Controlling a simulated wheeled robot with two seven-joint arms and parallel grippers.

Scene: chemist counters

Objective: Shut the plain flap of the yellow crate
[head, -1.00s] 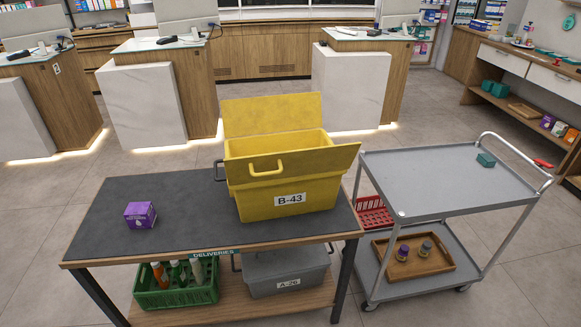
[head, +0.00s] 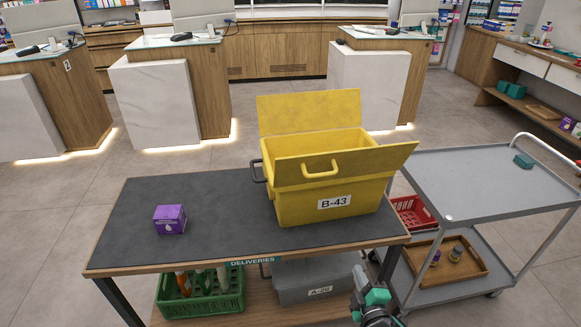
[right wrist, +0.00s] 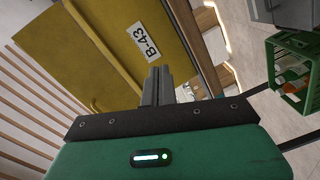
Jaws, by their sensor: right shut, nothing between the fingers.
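The yellow crate (head: 297,207), labelled B-43, stands on the dark-topped table. Its plain flap (head: 310,113) is up and open along the far side. The other flap (head: 360,162), with a yellow handle (head: 320,170), is also open and slants outward at the near side. My right gripper (head: 359,278) is low at the bottom of the head view, in front of the table's near edge and apart from the crate. In the right wrist view its fingers (right wrist: 157,84) are together and empty, with the yellow crate (right wrist: 115,35) beyond them. My left gripper is out of view.
A purple box (head: 170,219) sits on the table (head: 225,200), left of the crate. A green crate (head: 200,302) of bottles and a grey crate (head: 290,287) are on the lower shelf. A grey trolley (head: 480,185) stands close on the right.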

